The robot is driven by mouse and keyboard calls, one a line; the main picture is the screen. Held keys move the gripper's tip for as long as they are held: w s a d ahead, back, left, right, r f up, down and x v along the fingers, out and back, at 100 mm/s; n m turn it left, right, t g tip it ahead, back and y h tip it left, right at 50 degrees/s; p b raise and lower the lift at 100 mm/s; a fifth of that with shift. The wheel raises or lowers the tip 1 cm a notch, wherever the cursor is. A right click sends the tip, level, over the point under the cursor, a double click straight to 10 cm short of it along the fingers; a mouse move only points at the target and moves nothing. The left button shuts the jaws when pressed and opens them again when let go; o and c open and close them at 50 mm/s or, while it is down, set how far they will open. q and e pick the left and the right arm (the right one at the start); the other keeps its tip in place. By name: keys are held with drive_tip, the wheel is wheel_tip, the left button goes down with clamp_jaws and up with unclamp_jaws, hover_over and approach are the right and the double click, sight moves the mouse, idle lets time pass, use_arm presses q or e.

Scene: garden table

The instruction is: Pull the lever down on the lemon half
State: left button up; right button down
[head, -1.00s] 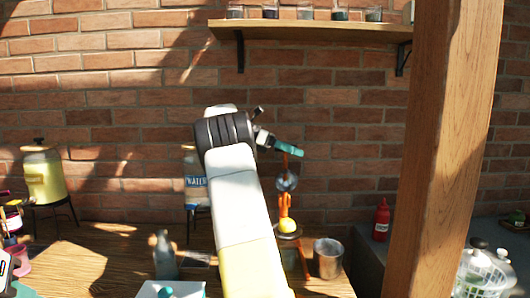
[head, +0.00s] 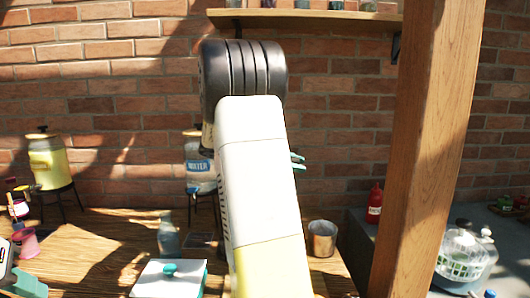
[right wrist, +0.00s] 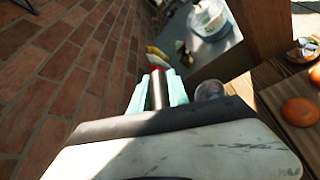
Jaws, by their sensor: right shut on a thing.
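My right gripper (right wrist: 158,92) has its teal fingers shut on a dark cylindrical bar (right wrist: 158,90), which looks like the lever's handle. In the head view my own right arm covers the juice press, and only teal fingertips (head: 297,162) show at the arm's right edge. The lemon half is hidden in the head view, and I cannot make it out in the right wrist view. My left gripper (head: 30,285) shows partly at the lower left corner of the head view, away from the press; its opening is unclear.
A metal cup (head: 322,239) stands right of my arm. A white box (head: 170,280), a glass bottle (head: 168,235) and a water dispenser (head: 200,172) are left of it. A wooden post (head: 425,150) stands at the right. Orange fruits (right wrist: 299,111) lie on a board.

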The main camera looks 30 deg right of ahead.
drive_tip(key=s+a+f+m+h, duration=0.1)
drive_tip(key=s+f, duration=0.1)
drive_tip(key=f, duration=0.4)
drive_tip(key=s+a+f+m+t, duration=0.1)
drive_tip(key=s+f+m, duration=0.1)
drive_tip(key=f, duration=0.5)
drive_tip(key=shift+s+a+t+h, duration=0.2)
drive_tip(key=shift+a+t+h, duration=0.1)
drive_tip(key=shift+a+h, duration=0.1)
drive_tip(key=shift+f, duration=0.25)
drive_tip(key=c, duration=1.6)
unclamp_jaws()
drive_tip(key=o, duration=0.3)
drive_tip(key=shift+d, duration=0.15)
drive_tip(key=shift+w, duration=0.1)
